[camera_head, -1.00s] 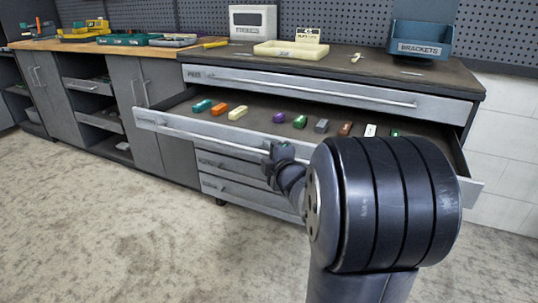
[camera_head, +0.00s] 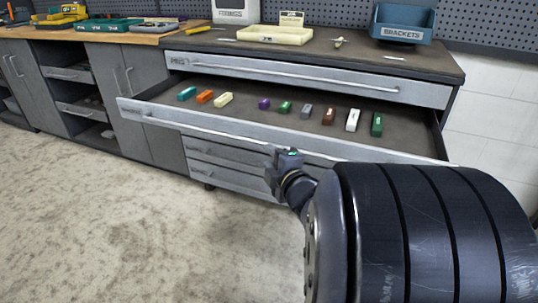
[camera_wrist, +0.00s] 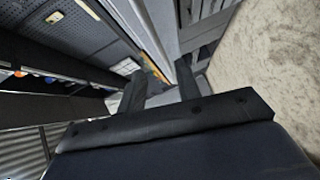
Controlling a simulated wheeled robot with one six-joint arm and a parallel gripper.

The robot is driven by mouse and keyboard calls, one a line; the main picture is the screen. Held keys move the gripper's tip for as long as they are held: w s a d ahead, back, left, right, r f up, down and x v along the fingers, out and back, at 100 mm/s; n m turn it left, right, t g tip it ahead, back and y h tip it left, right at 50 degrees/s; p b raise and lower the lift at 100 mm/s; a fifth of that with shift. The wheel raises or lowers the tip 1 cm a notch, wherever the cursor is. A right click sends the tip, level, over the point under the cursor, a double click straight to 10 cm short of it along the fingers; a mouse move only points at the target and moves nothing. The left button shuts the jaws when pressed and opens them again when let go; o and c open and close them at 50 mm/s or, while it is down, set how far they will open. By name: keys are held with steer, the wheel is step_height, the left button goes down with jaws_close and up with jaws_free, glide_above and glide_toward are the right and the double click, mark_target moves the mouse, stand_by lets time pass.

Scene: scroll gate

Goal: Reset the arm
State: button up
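My gripper (camera_head: 284,160) is in front of the open drawer (camera_head: 230,122), near its handle (camera_head: 205,130). In the wrist view, its two fingers (camera_wrist: 160,84) stand apart with nothing seen between them, so it is open. From the head view I cannot tell how wide the gap to the handle is. My arm is bent, with a large dark link filling the lower right of the head view and hiding the drawer's right front.
The drawer holds several small coloured blocks, including a purple one (camera_head: 264,103) and a white one (camera_head: 353,119). A closed drawer (camera_head: 300,80) is above. A blue brackets bin (camera_head: 403,23) and a cream tray (camera_head: 268,35) stand on top. The floor (camera_head: 110,215) is clear at left.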

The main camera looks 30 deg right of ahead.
mark_target(256, 142)
steer(key=w+b, duration=0.1)
steer(key=w, duration=0.2)
steer(key=w+d+f+b, duration=0.1)
steer(key=w, duration=0.3)
steer(key=w+b, duration=0.1)
steer(key=w, duration=0.2)
steer(key=shift+w+d+f, duration=0.15)
steer(key=shift+w+f, duration=0.15)
steer(key=shift+w, duration=0.1)
steer(key=shift+w+d, duration=0.1)
steer(key=shift+d, duration=0.1)
steer(key=shift+r, duration=0.1)
